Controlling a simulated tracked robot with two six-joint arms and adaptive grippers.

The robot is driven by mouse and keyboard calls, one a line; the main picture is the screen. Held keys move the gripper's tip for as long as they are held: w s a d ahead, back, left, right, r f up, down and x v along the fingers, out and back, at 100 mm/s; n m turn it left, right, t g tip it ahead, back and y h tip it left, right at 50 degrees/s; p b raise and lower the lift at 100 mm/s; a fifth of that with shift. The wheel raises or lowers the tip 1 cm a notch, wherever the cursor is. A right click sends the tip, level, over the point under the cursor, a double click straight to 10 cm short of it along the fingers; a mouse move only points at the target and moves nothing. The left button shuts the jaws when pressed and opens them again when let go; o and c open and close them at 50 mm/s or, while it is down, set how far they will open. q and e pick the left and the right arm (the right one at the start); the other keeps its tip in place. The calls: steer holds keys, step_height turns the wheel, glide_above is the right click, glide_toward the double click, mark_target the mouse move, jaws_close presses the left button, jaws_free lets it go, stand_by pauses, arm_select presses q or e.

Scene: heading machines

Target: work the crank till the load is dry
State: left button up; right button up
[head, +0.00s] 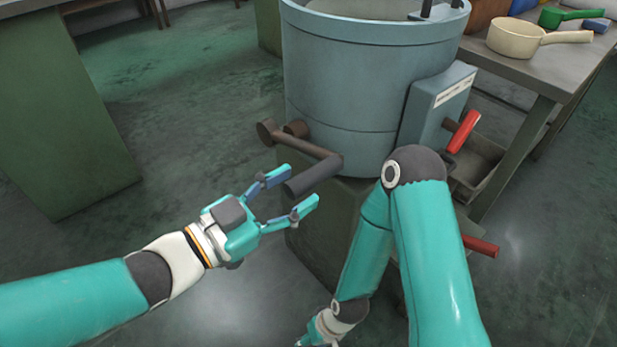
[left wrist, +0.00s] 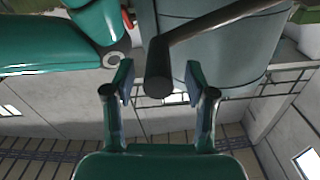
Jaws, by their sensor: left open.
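The crank (head: 318,150) is a dark bent bar on the lower left side of the blue-grey drum (head: 365,90); its thick grey grip (head: 314,175) points toward my left gripper. My left gripper (head: 294,189) is open, its two fingers reaching either side of the grip's end. In the left wrist view the grip's round end (left wrist: 157,82) shows between the spread fingers (left wrist: 158,85); I cannot tell whether they touch it. My right gripper (head: 312,339) is low in the head view, mostly cut off by the bottom edge. The load inside the drum is not visible.
A grey box with a red lever (head: 464,131) is on the drum's right side, and a red bar (head: 481,246) sticks out lower down. A table (head: 535,75) at right bears a cream pan (head: 530,39) and a green one (head: 565,16). A green cabinet (head: 60,130) stands left; floor between is clear.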

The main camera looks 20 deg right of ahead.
arm_select(q)
steer(key=v, duration=0.7)
steer(key=shift+a, duration=0.2)
steer(key=shift+f, duration=0.1)
